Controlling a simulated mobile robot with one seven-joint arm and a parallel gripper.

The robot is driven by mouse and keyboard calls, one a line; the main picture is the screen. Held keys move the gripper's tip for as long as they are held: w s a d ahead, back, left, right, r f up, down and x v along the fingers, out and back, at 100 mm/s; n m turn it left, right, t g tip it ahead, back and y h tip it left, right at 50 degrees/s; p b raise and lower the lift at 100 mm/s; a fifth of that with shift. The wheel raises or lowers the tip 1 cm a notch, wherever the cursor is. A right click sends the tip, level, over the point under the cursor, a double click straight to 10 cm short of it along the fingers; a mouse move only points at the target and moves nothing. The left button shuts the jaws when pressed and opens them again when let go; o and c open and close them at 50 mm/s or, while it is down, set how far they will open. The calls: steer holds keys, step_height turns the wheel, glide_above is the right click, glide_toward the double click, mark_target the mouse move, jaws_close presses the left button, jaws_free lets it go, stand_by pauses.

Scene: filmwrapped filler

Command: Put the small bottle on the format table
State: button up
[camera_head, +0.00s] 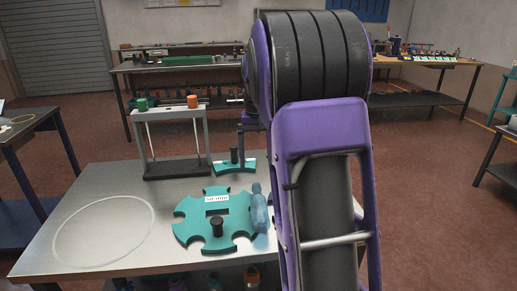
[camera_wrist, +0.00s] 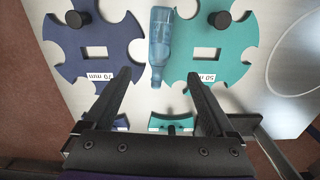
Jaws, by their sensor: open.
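The small bottle, translucent blue, appears in the head view (camera_head: 260,213) at the right edge of a teal star-shaped plate. In the wrist view the bottle (camera_wrist: 160,45) seems to lie on its side between a navy and a teal plate, neck towards my gripper. My gripper (camera_wrist: 160,77) is open, its two black fingers spread either side of the bottle's neck end in the picture, holding nothing. The height between fingers and bottle cannot be told. The head view hides my gripper behind my arm. A metal-topped table (camera_head: 75,257) carries these things; whether it is the format table is not marked.
The teal plate (camera_head: 188,232), labelled 50 mm, and the navy plate (camera_wrist: 95,35) carry black knobs. A stand with green and orange caps (camera_head: 178,170) and a curved teal part (camera_head: 228,169) stand behind. Bare metal shows inside the ring outline at left. Other benches stand farther back.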

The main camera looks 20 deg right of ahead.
mark_target(259, 202)
steer(key=shift+o, duration=0.5)
steer(key=shift+r, duration=0.65)
steer(key=shift+d, duration=0.15)
step_height(259, 202, down, 12)
steer(key=b, duration=0.2)
steer(key=shift+b, duration=0.4)
steer(key=f+b, duration=0.1)
steer(key=f, duration=0.4)
steer(key=shift+s+f, duration=0.15)
steer(key=shift+s, duration=0.05)
jaws_close()
step_height(259, 202, up, 10)
steer(key=shift+f+p, duration=0.1)
steer(key=shift+p, duration=0.8)
